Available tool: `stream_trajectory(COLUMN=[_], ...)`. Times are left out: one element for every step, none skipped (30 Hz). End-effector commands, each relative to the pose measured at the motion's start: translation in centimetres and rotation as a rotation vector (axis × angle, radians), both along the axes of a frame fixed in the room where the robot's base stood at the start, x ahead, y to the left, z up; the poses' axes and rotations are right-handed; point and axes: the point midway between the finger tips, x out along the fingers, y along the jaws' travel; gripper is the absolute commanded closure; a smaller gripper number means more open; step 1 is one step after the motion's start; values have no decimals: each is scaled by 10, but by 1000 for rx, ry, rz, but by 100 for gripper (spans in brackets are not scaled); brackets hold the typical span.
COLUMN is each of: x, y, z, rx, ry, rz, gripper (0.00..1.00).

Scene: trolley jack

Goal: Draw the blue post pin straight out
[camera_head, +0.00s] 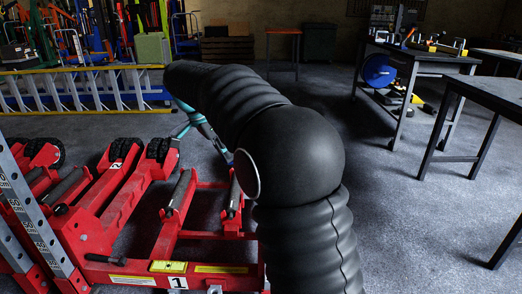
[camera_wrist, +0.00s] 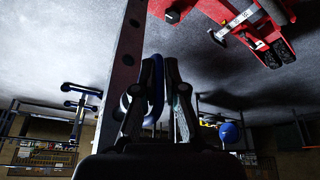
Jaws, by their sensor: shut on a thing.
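In the wrist view my gripper (camera_wrist: 162,72) points up the picture, its two dark fingers close together. Between them is the blue post pin (camera_wrist: 157,82), seen as a narrow blue loop, and the fingers are shut on it. Just left of the fingers a grey steel post (camera_wrist: 126,50) with holes runs up the picture. The fingers hide part of the pin, so I cannot tell how far it sits in a hole. In the head view my own dark arm hides the gripper and the pin.
Red jack frames (camera_head: 165,240) with black rollers fill the lower left of the head view, beside grey numbered posts (camera_head: 28,215). A yellow ladder (camera_head: 85,90) lies behind. Workbenches (camera_head: 425,60) stand at right. Open grey floor lies between.

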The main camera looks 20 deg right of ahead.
Motion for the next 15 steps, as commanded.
stream_trajectory(x=[1,1,2,2,3,3,3,4,4,5,5,6,6,6,7], y=[2,3,5,6,7,9,10,11,13,14,16,17,18,20,21], z=[1,1,1,1,1,1,1,1,1,1,1,1,1,1,1], rx=[0,-1,-1,-2,-2,-2,-2,-2,-2,-2,-2,-1,-1,-1,-1], ry=[-2,-2,-2,-1,-1,-2,-2,-2,-1,-1,-1,-1,0,-1,-1], rz=[1,1,1,0,0,0,0,0,0,0,0,0,0,0,0], gripper=[100,100,100,100,100,100,100,100,100,100,100,100,100,100,100])
